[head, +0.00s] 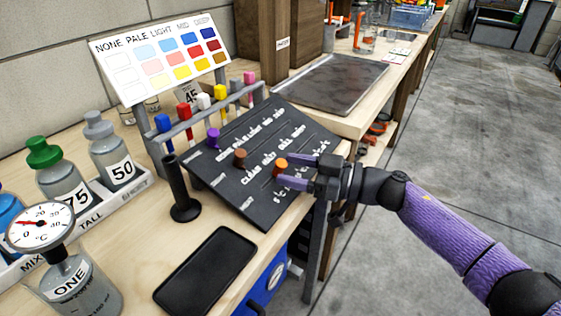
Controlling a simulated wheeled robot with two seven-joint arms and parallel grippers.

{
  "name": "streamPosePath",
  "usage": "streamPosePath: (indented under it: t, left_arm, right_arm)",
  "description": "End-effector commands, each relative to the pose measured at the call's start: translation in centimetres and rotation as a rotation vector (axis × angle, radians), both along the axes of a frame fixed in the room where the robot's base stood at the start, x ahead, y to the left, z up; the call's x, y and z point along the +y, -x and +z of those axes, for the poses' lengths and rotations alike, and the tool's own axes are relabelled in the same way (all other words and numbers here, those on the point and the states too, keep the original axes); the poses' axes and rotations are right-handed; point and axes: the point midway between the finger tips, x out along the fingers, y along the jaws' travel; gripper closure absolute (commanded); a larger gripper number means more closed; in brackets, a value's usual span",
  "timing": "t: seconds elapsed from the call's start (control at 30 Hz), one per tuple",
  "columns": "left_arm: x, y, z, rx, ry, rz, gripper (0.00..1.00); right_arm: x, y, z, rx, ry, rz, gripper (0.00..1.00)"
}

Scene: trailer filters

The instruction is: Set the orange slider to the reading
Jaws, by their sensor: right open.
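The orange slider (280,166) is a round orange knob on the lowest row of a dark slanted panel (262,208) with white lettering. My right gripper (289,171) comes in from the right with its two purple-grey fingers apart, one on each side of the orange knob or very near it. I cannot tell whether the fingers touch it. A brown knob (240,157) and a purple knob (213,138) sit on the rows above. A dial gauge marked °C (40,227) stands at the lower left, its red needle pointing to the left near the low numbers. My left gripper is not in view.
A color chart (165,55) stands behind a rack of colored-capped tubes (205,103). Grey bottles marked 50 (112,160) and 75 (62,180), a black post (183,195) and a black tray (207,272) stand left of and below the panel. The floor at right is clear.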

Motion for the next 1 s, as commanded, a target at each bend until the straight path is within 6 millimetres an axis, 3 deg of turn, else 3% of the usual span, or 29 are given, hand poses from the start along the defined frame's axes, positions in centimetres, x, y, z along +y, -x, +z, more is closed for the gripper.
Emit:
streamPosePath:
  t: [0.1,0.3,0.83,0.93,0.97,1.0]
  left_arm:
    - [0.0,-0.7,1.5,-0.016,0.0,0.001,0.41]
    - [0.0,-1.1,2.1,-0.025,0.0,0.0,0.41]
    - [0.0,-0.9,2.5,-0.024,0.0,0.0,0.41]
    - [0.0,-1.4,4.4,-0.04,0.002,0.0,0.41]
    - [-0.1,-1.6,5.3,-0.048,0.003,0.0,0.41]
    - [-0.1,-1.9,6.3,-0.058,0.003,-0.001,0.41]
  right_arm:
    - [-3.1,1.1,0.6,0.0,0.002,-0.004,0.36]
    - [-6.3,2.2,0.3,-0.001,0.001,-0.002,0.36]
    - [-6.8,2.3,-0.2,0.002,-0.009,-0.029,0.36]
    - [-8.0,1.6,-3.2,0.031,-0.031,-0.236,0.36]
    - [-8.8,1.6,-5.2,0.058,-0.023,-0.341,0.36]
    - [-10.2,2.3,-8.4,0.107,0.013,-0.486,0.36]
